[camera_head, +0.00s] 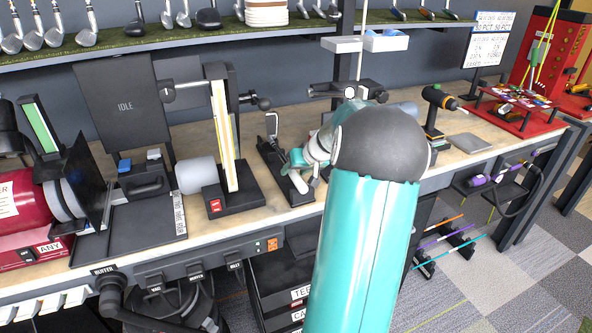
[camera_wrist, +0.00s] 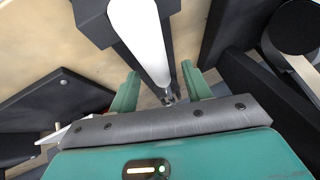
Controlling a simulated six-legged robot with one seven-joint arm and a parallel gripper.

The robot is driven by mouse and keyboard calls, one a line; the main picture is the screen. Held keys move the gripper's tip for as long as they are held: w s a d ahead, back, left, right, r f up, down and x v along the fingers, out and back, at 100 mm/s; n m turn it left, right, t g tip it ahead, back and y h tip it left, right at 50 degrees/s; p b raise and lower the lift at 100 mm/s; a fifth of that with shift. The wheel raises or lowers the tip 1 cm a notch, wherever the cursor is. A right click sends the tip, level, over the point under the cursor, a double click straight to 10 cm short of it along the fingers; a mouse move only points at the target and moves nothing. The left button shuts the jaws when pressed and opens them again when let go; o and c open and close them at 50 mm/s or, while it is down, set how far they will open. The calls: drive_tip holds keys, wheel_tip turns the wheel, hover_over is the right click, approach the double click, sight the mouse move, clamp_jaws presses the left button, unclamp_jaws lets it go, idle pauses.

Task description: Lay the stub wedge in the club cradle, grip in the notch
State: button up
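A black cradle (camera_head: 268,157) stands on the bench near its front edge, left of my arm. A small metallic club head (camera_head: 271,124) shows at its back end and a white piece (camera_head: 300,184) at its front; these look like the stub wedge lying along the cradle. In the wrist view a long white tapered piece (camera_wrist: 143,38), apparently its grip, lies across a black block (camera_wrist: 94,20). My gripper (camera_wrist: 162,82) is open, with its green fingers apart on either side of the narrow end. In the head view my gripper (camera_head: 297,164) is beside the cradle, partly hidden by my arm.
A belt sander (camera_head: 231,150) stands close left of the cradle. A drill (camera_head: 438,99) and a red rack (camera_head: 515,106) stand right. A shelf of clubs runs above the bench.

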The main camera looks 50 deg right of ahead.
drive_tip(key=shift+s, duration=0.1)
drive_tip(key=v, duration=1.3)
drive_tip(key=shift+s+r, duration=0.15)
drive_tip(key=shift+r, duration=0.2)
drive_tip(key=shift+a, duration=0.15)
drive_tip(key=w+a+r+n+g+y, duration=0.1)
drive_tip(key=w+a+n, duration=0.15)
drive_tip(key=a, duration=1.05)
drive_tip(key=w+a+r+n+g, duration=0.15)
drive_tip(key=w+a, duration=0.25)
drive_tip(key=a, duration=0.9)
drive_tip(key=s+a+f+n, duration=0.1)
drive_tip(key=s+a, duration=0.5)
drive_tip(key=a, duration=0.4)
drive_tip(key=s+a+f+n, duration=0.1)
drive_tip(key=s+a, duration=0.4)
drive_tip(key=a, duration=0.6)
drive_tip(key=shift+s+f+n, duration=0.2)
drive_tip(key=shift+s+n, duration=0.15)
drive_tip(key=shift+n, duration=0.05)
